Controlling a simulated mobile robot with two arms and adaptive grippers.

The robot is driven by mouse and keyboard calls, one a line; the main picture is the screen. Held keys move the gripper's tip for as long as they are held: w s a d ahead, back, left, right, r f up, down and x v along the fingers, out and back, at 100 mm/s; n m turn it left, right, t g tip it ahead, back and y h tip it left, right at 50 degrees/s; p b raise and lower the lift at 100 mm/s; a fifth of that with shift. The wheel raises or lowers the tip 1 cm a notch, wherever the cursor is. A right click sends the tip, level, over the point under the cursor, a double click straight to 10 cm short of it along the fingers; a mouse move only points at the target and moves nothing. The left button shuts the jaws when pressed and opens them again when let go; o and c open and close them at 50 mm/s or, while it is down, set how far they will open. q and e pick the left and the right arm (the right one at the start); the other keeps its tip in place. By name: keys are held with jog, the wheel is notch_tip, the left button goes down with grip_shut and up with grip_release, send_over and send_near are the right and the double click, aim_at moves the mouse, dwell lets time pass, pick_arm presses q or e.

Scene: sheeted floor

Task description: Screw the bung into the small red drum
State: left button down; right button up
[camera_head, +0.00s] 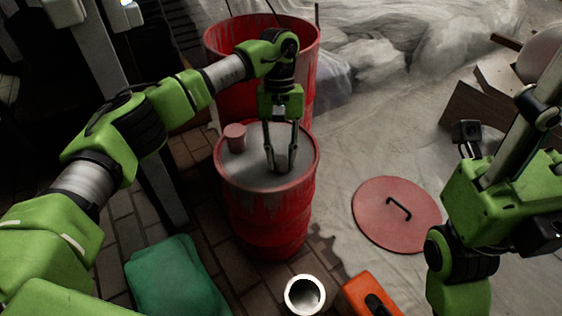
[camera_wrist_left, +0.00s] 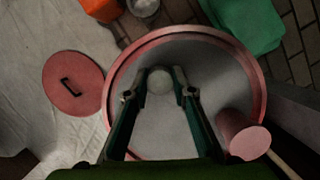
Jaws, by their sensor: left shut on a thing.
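The small red drum (camera_head: 268,215) stands upright on the floor, its grey top facing up; the top (camera_wrist_left: 210,85) fills the middle of the left wrist view. My left gripper (camera_head: 281,163) points down over the right part of this top. It is shut on a small pale grey round piece, likely the bung (camera_wrist_left: 160,80), held between the fingertips. I cannot tell whether the piece touches the top or sits in a hole. My right arm shows at the right of the head view, but its fingertips cannot be made out.
A pink cylinder (camera_head: 235,137) stands on the drum top near its rim. A larger open red drum (camera_head: 225,40) stands behind. A red lid with a handle (camera_head: 375,215) lies to the right. A green bundle (camera_head: 175,280), a white cup-like piece (camera_head: 291,297) and an orange case (camera_head: 355,293) lie in front.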

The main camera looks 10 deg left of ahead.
pick_arm(q)
jog(key=shift+s+a+m, duration=0.2)
jog(key=shift+m, duration=0.4)
jog(key=c, duration=1.8)
grip_release()
jog(key=shift+c, duration=0.2)
jog(key=shift+o, duration=1)
jog(key=shift+a+r, duration=0.1)
jog(key=shift+a, duration=0.05)
jog(key=shift+c, duration=0.9)
